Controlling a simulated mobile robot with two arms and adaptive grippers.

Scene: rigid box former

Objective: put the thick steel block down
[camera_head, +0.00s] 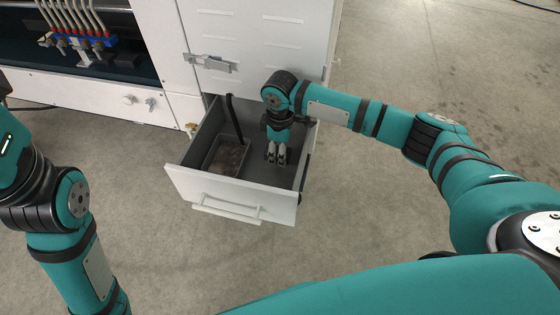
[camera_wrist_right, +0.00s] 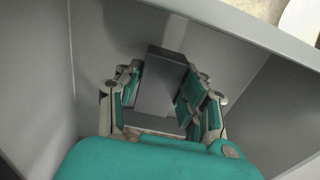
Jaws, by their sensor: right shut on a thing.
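The thick steel block (camera_wrist_right: 162,82) is a grey block between the fingers of my right gripper (camera_wrist_right: 160,95) in the right wrist view. The gripper is shut on it. In the head view my right gripper (camera_head: 276,155) points down inside the open drawer (camera_head: 230,190), on its right side. The block is hard to make out there. I cannot tell whether the block touches the drawer floor. My left arm shows at the left of the head view, but its gripper is out of the picture.
A small tray (camera_head: 226,155) stands in the drawer's left part, with a dark upright bar (camera_head: 233,117) at its back. The drawer walls stand close around my right gripper. The white cabinet (camera_head: 255,50) rises behind. The concrete floor in front is clear.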

